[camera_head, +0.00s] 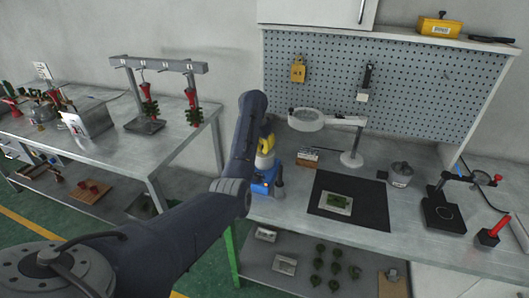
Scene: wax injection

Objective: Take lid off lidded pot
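A small grey metal pot (400,175) with its lid on stands on the right workbench, right of the black mat. My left arm (238,165) comes in from the lower left, bends, and rises in front of the left end of this bench. I cannot make out the fingers of my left gripper, so whether they are open or shut does not show. The arm's upright part is well to the left of the pot, with the mat and lamp between. My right gripper is not in view.
A black mat (374,211) with a green piece on a light plate lies left of the pot. A ring-shaped magnifier lamp (306,119) stands behind it. A yellow-and-white device on a blue base (263,176) is beside my arm. A dark stand (443,212) is right of the pot.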

